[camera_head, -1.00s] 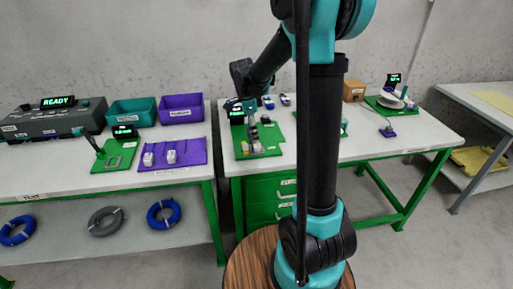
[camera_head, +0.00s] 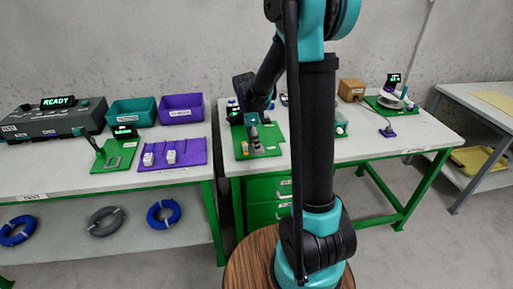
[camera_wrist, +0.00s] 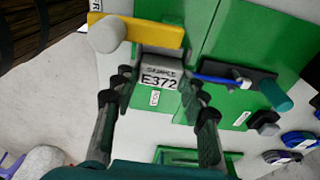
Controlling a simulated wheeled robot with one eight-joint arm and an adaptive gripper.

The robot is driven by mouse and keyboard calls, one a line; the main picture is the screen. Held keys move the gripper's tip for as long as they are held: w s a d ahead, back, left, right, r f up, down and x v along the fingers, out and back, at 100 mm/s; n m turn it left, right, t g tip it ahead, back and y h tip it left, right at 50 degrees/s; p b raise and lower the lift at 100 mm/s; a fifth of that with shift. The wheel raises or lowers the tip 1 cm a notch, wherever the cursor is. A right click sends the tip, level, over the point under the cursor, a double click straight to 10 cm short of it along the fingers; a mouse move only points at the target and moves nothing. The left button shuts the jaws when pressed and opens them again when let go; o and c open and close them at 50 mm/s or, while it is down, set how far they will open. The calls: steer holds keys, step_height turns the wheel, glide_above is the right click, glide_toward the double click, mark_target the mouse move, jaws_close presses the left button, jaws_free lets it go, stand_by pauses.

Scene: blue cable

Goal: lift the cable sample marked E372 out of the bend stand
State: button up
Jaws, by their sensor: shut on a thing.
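The cable sample marked E372 (camera_wrist: 158,78) shows its grey, lettered end block between the two dark fingers of my gripper (camera_wrist: 153,98) in the wrist view. My gripper is shut on this block. Beyond the block lie a yellow bar (camera_wrist: 158,32) with a pale round knob at its left end, and the green plate (camera_wrist: 192,20) of the bend stand. In the head view my gripper (camera_head: 252,122) is low over the green stand plate (camera_head: 272,148). The sample is too small to make out there, and I cannot tell whether it still touches the stand.
A blue cable piece (camera_wrist: 215,79) and a dark bar with a teal end (camera_wrist: 275,94) lie right of the sample. Blue coils (camera_wrist: 298,140) are farther right. A purple tray (camera_head: 195,160) holds white-ended samples on the left table. A brown box (camera_head: 352,89) stands behind right.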

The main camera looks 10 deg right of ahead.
steer(key=c, duration=0.3)
